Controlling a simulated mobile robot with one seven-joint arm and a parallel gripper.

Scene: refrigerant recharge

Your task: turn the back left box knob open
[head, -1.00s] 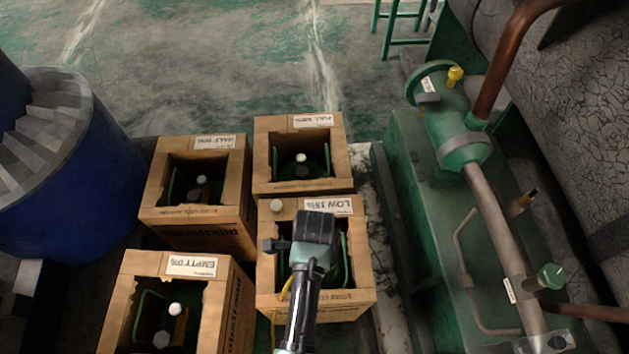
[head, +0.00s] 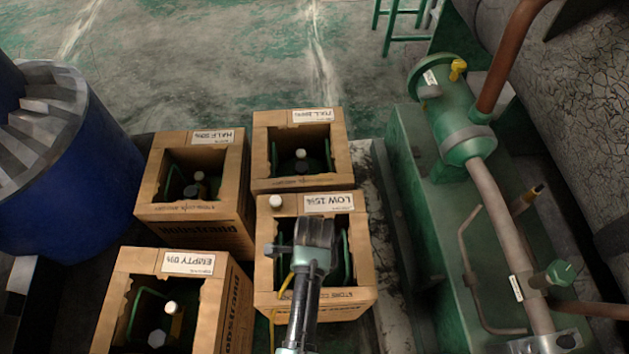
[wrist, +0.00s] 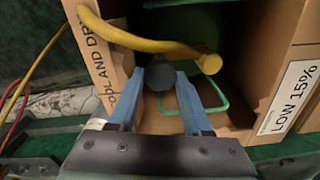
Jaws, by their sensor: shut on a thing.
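The back left box (head: 163,212) in the head view is cardboard, labelled HALF 50%. In the wrist view, the two blue fingers of my gripper (wrist: 160,82) are closed on a dark knob (wrist: 159,74) inside the box with the LOW 15% label (wrist: 292,98). My gripper and arm hide much of this box's inside in the head view.
A yellow hose (wrist: 130,38) crosses just beyond the fingers. A white cap (head: 276,202) sits on the LOW box's corner. The FULL box (head: 262,152) and EMPTY 0% box (head: 112,312) stand nearby. A blue drum (head: 75,170) is left, green pipework (head: 462,128) right.

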